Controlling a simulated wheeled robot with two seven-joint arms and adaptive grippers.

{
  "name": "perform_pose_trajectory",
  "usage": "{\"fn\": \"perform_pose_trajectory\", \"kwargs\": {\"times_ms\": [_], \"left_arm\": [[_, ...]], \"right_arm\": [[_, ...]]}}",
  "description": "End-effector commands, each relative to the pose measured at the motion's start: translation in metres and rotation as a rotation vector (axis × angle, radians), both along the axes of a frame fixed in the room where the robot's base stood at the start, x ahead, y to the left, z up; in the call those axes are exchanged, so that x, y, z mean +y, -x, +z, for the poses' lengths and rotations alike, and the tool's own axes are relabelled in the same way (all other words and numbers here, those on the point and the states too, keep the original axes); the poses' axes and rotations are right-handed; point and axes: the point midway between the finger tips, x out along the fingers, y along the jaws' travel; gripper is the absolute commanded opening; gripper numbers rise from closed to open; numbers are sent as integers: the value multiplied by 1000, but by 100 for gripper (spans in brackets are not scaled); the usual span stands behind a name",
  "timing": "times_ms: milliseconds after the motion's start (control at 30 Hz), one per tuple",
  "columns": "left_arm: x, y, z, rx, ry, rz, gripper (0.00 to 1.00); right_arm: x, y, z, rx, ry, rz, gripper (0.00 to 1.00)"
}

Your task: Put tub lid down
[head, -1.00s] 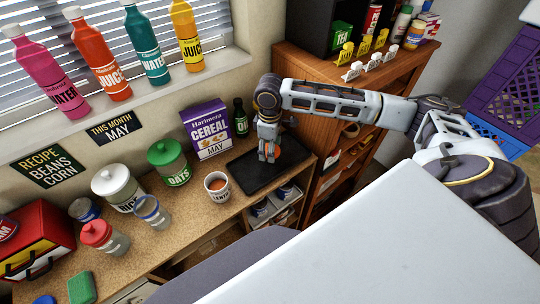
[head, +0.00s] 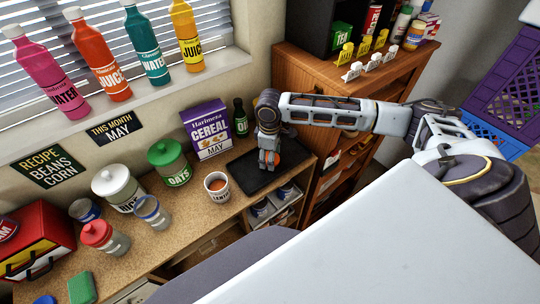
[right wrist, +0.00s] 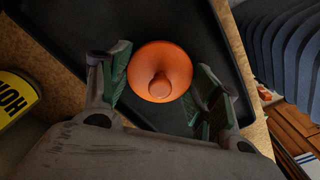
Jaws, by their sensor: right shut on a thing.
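The orange tub lid (right wrist: 160,72), round with a knob in its middle, is between the fingers of my right gripper (right wrist: 163,90) in the right wrist view. The gripper is shut on it. In the head view the gripper (head: 268,166) is over the dark tray (head: 250,184) on the counter, and only part of the lid (head: 277,158) shows. I cannot tell whether the lid touches the tray. An open white tub (head: 217,192) with a lentil label and orange contents stands left of the tray. My left gripper is out of view.
A purple cereal box (head: 206,130) and a dark bottle (head: 240,120) stand behind the tray. A green-lidded oats jar (head: 170,165) is to the left. A wooden shelf unit (head: 330,75) rises right of the tray. The tray's surface around the gripper looks clear.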

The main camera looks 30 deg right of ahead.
Motion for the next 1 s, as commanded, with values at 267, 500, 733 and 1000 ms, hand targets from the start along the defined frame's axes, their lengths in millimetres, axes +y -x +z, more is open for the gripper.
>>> {"fn": "perform_pose_trajectory", "kwargs": {"times_ms": [267, 500, 733, 1000], "left_arm": [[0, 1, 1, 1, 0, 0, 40], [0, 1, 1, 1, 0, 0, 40], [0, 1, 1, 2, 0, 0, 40], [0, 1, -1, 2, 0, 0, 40]], "right_arm": [[0, 0, -1, 0, 0, -1, 50], [0, 0, -2, 0, 0, -1, 83], [0, 0, -2, 0, 0, -1, 84], [0, 0, 0, -1, -1, -1, 84]]}}
